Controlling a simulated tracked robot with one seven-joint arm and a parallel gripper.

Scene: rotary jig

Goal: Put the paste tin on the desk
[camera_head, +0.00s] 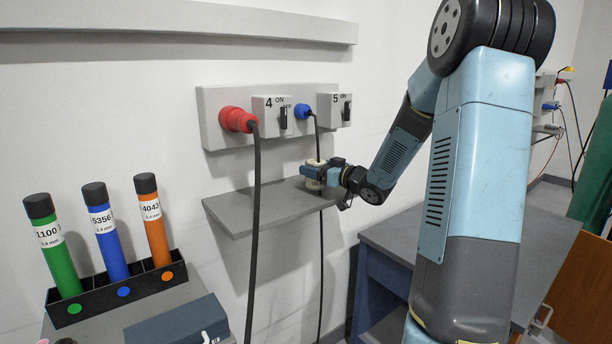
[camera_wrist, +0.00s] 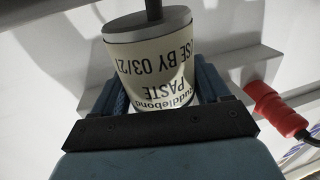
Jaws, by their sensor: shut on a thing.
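The paste tin (camera_wrist: 150,70) is a cream and grey cylinder with a dark stem at the end at the top of the picture. Its label reads "PASTE" and appears upside down in the wrist view. My gripper (camera_wrist: 155,95) is shut on the tin, with a blue finger on each side. In the head view my gripper (camera_head: 318,177) holds the small pale tin (camera_head: 313,164) at the right end of a grey wall shelf (camera_head: 235,222). I cannot tell whether the tin touches the shelf. The desk (camera_head: 395,234), grey-topped with blue sides, stands right of the shelf, partly behind my arm.
A wall socket panel (camera_head: 212,130) with a red plug (camera_head: 236,119) and a blue plug (camera_head: 302,111) is above the shelf. Black cables hang in front of the shelf. A rack (camera_head: 95,302) of coloured tubes stands at the left. The visible left desktop is clear.

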